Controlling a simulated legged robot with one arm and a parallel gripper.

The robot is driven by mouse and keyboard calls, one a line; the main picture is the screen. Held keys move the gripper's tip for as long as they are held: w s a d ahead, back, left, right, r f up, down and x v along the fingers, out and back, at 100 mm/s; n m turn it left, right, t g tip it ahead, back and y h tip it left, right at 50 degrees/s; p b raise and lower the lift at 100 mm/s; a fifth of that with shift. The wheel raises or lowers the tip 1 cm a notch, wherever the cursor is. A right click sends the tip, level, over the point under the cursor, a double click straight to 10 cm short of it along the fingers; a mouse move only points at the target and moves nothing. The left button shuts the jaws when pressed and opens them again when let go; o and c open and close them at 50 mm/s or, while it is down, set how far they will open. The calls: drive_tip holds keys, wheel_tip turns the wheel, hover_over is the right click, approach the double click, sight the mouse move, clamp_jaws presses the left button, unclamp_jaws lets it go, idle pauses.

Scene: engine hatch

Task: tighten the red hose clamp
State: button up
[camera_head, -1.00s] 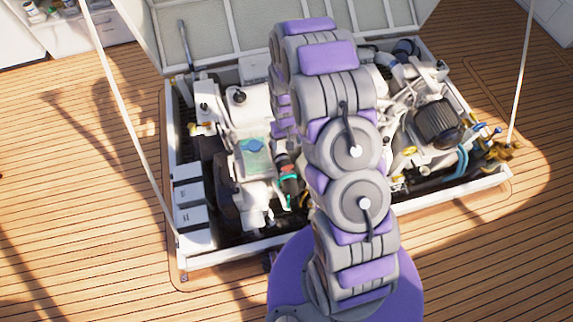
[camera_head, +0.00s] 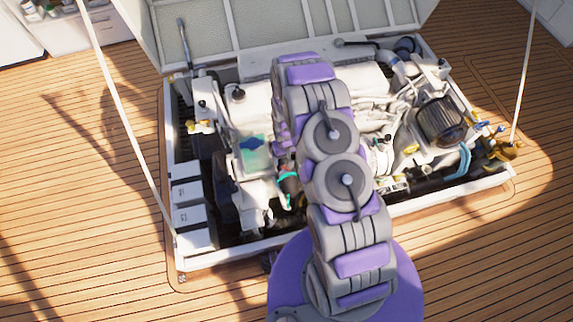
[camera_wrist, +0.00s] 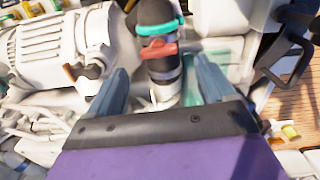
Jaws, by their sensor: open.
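The red hose clamp (camera_wrist: 158,50) sits around a dark hose (camera_wrist: 165,68) in the wrist view, with its red tab facing me. A teal clamp (camera_wrist: 162,26) is around the same hose, just beyond the red one. My gripper (camera_wrist: 160,76) is open and empty, with one finger on each side of the hose and a gap to both. In the head view the teal clamp (camera_head: 289,176) shows left of my arm.
The open engine hatch has a raised white rim (camera_head: 215,264) and a propped lid (camera_head: 205,35). White engine parts and pipes crowd around the hose. A black handle-like part (camera_wrist: 288,58) stands at the right in the wrist view. Wooden deck (camera_head: 80,180) surrounds the hatch.

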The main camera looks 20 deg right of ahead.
wheel_tip(320, 180, down, 5)
drive_tip(key=shift+d+f+b, duration=0.1)
drive_tip(key=shift+f+b, duration=0.1)
drive_tip(key=shift+b, duration=0.35)
drive_tip(key=shift+c, duration=0.3)
drive_tip(key=c, duration=1)
drive_tip(key=shift+r, duration=0.1)
